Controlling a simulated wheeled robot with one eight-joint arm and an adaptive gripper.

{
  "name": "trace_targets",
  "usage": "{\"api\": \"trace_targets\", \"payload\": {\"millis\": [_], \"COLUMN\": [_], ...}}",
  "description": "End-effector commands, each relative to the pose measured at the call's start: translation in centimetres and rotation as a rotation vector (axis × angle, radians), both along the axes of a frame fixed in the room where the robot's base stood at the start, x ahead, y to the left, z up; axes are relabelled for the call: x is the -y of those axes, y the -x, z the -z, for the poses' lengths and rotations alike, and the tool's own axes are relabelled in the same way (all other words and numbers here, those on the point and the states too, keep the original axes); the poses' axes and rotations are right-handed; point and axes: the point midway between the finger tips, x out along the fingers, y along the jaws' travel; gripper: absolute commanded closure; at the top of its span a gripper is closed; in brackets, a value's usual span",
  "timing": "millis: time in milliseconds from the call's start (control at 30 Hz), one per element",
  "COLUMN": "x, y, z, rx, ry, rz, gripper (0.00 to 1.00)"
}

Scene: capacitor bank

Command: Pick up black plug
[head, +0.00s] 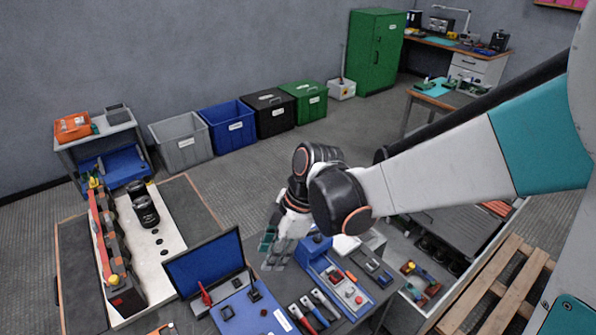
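My gripper (274,262) hangs fingers down over the workbench, just right of the open blue case's lid. Its fingers are small and partly blurred into the background, so I cannot tell how far apart they are. No held object can be made out. Small black pieces lie on the blue mat (240,312) in front of the lid: one (255,295) near the lid's right edge, another (227,312) further left. Either may be the black plug; they are too small to tell. My gripper is above and right of them, apart from them.
A red clamp-like tool (205,296) stands by the blue lid (207,262). Several handled tools (312,308) and a blue fixture (330,278) lie to the right. The capacitor bank (115,250) with black cylinders (145,208) is left. A wooden pallet (495,285) is right.

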Motion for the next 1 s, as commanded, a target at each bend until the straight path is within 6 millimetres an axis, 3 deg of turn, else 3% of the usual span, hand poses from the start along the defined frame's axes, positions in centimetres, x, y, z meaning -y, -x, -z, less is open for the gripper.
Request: {"api": "trace_targets", "payload": {"millis": [400, 767, 1000], "x": [-2.6, -3.5, -4.9], "y": [0.6, 0.6, 0.5], "z": [6.5, 8.5, 11.6], "rx": [-0.003, -0.004, -0.004], "ry": [-0.007, -0.005, -0.005], "rz": [-0.003, -0.001, -0.002], "gripper": [0.69, 0.69, 0.69]}}
